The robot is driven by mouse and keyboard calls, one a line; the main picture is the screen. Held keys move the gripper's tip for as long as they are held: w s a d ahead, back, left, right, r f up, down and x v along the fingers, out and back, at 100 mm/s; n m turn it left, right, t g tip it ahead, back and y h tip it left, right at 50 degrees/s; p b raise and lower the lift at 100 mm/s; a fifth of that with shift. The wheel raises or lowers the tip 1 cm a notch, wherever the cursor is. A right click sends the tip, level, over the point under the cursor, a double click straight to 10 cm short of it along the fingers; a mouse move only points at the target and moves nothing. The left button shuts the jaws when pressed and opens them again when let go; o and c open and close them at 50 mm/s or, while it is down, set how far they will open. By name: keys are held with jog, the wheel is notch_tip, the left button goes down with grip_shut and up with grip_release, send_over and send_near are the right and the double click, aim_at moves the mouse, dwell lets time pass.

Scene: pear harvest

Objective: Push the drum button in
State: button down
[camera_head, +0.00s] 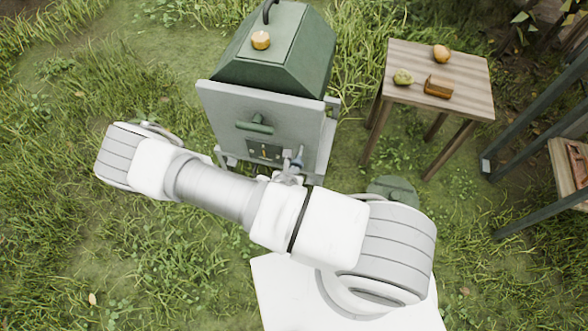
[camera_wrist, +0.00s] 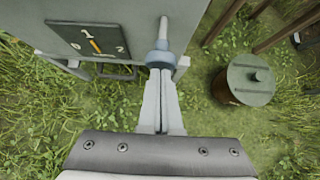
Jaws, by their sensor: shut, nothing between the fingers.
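A drum (camera_wrist: 236,72) with a green lid stands on the grass at the right in the wrist view. A round dark green button (camera_wrist: 258,76) stands up from its lid. In the head view the green lid (camera_head: 392,187) shows behind my arm, which covers part of it. My gripper (camera_wrist: 160,75) is shut and empty, left of the drum and apart from it. Its tips overlap a blue-collared metal lever (camera_wrist: 163,35) in the wrist view; I cannot tell whether they touch. In the head view my gripper is mostly hidden by the arm.
A green and grey machine (camera_head: 262,100) stands close ahead, with a dial plate (camera_wrist: 88,40) and a green handle (camera_head: 255,125). A wooden table (camera_head: 460,70) with fruit stands at the right. Dark shelf posts (camera_head: 535,120) are farther right. Open grass lies left.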

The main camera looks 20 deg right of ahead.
aim_at(297, 160)
jog(key=shift+w, duration=0.1)
jog(key=shift+w+d, duration=0.45)
jog(key=shift+w, duration=0.3)
jog(key=shift+w+d, duration=0.45)
jog(key=shift+w, duration=0.3)
jog(key=shift+r, duration=0.1)
